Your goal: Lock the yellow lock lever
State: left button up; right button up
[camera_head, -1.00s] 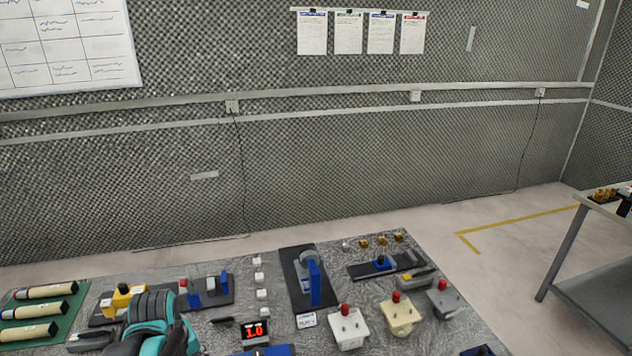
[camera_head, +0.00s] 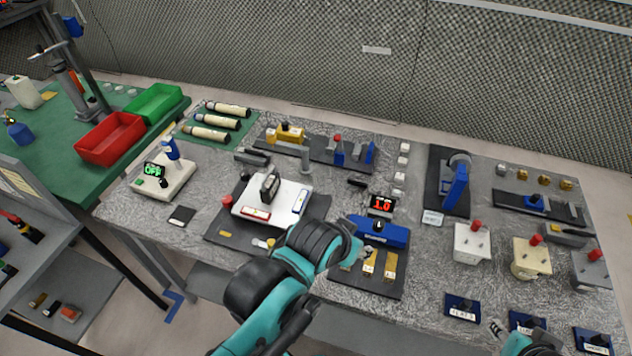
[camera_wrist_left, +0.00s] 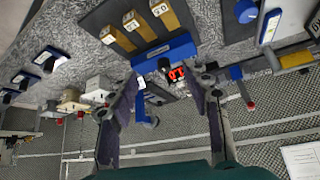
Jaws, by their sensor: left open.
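The yellow lock lever (camera_head: 289,134) sits on a long dark board at the back of the table, left of centre in the head view. A dark knob tops it. In the left wrist view a yellow part, likely the same lever (camera_wrist_left: 297,60), shows near the right edge. My left gripper (camera_head: 362,252) is over the table's middle, in front of the blue fixture and well apart from the lever. Its open, empty fingers (camera_wrist_left: 168,88) show in the left wrist view. My right gripper (camera_head: 496,329) is partly seen at the bottom edge; its jaws are unclear.
A blue fixture (camera_head: 378,232) with a red display (camera_head: 381,205) stands close to my left gripper. A white box (camera_head: 271,203) with a grey handle lies between my left arm and the lever's board. Red-knobbed boxes (camera_head: 472,243) stand at right.

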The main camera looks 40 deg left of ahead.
aim_at(255, 242)
jog(key=u, duration=0.4)
jog(key=j+u, duration=0.15)
jog(key=u, duration=0.65)
jog(key=j+u, duration=0.15)
jog(key=u, duration=0.25)
jog(key=i+j+u, duration=0.1)
jog(key=j, duration=0.2)
